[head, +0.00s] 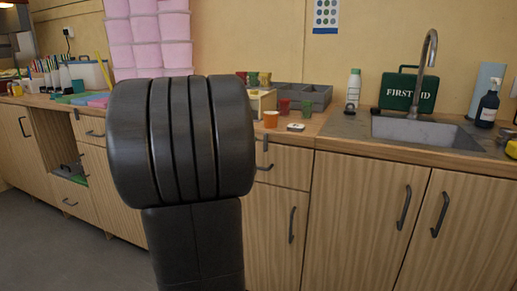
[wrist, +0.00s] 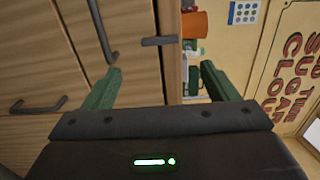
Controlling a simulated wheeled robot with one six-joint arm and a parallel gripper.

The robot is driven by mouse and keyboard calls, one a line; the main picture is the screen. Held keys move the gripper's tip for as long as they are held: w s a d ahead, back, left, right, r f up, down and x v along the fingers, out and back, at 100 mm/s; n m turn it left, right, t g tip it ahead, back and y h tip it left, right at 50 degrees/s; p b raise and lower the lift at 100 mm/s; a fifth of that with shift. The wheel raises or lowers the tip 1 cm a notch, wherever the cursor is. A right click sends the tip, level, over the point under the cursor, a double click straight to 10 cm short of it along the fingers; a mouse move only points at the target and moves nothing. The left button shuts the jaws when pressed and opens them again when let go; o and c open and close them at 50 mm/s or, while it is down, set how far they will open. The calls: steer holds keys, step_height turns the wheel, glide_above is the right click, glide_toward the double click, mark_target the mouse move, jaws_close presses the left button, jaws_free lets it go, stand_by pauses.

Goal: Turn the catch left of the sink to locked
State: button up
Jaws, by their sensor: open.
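The catch (head: 266,143) is a small dark bar at the counter's front edge, left of the sink (head: 425,132). In the head view it stands upright above a drawer handle. In the wrist view the catch (wrist: 160,41) lies across the seam between drawer front and counter edge. My gripper (wrist: 160,82) is open, its two green fingers apart with nothing between them. The catch shows beyond the fingertips, roughly between them and apart from both. My dark arm hides the gripper in the head view.
A drawer handle (wrist: 104,35) is close to the left finger in the wrist view. An orange cup (head: 271,118), red cups (head: 284,106) and a grey divided tray (head: 316,94) stand on the counter above the catch. Another dark catch (head: 76,114) is farther left.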

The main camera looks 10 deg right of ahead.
mark_target(265, 144)
steer(key=v, duration=0.3)
steer(key=shift+s+a, duration=0.2)
steer(key=shift+s, duration=0.15)
steer(key=b+x, duration=0.1)
steer(key=x, duration=1.3)
steer(key=shift+s, duration=0.1)
